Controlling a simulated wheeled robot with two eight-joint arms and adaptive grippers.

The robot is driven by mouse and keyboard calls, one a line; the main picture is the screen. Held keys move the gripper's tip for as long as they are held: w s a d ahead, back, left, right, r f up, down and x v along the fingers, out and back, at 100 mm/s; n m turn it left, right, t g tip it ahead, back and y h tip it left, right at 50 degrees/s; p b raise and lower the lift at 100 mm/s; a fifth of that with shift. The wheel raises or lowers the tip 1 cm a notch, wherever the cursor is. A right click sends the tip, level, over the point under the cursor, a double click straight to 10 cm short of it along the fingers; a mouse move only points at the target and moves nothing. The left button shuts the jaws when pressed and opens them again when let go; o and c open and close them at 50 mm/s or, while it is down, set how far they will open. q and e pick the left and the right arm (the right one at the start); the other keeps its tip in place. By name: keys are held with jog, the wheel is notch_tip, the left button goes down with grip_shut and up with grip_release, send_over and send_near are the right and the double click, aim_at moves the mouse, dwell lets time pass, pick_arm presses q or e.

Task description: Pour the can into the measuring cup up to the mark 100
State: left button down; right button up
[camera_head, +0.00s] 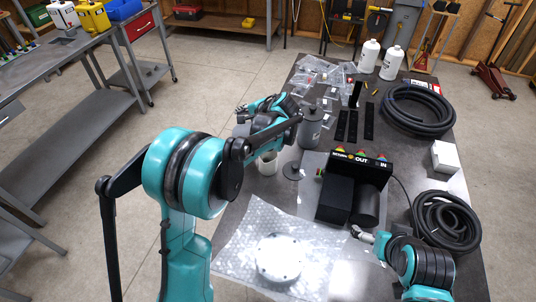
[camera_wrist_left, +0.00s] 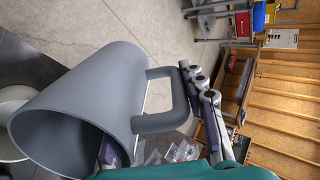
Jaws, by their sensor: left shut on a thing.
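The grey can (camera_wrist_left: 85,95) fills the left of the left wrist view. It is tipped, its open mouth facing the lower left; I see no stream leaving it. In the head view my left arm hides most of the can and gripper (camera_head: 243,115). The white measuring cup (camera_head: 267,164) stands on the table just below my left forearm, partly covered. Part of a pale round rim, likely the cup (camera_wrist_left: 12,112), shows beside the can's mouth. The marks and level cannot be read. My right gripper (camera_head: 361,234) is over the table's front right, its fingers unclear.
A dark grey bottle (camera_head: 311,130) and a thin disc (camera_head: 292,171) stand close right of the cup. A black box unit (camera_head: 350,185) is further right. Bubble wrap with a white round part (camera_head: 280,258) lies in front. Hoses (camera_head: 418,108) and white bottles (camera_head: 368,56) are farther off.

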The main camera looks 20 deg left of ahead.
pick_arm(q)
jog(key=shift+r+y, duration=0.3)
dwell(0.4)
jog(key=shift+s+d+r+t+y+b, duration=0.15)
jog(key=shift+s+d+t+y+b, duration=0.2)
jog(key=shift+t+y+b, duration=0.5)
dwell(2.7)
jog(key=shift+d+r+b, duration=0.2)
jog(key=shift+r+b, duration=0.1)
jog(key=shift+b, duration=0.1)
dwell(3.4)
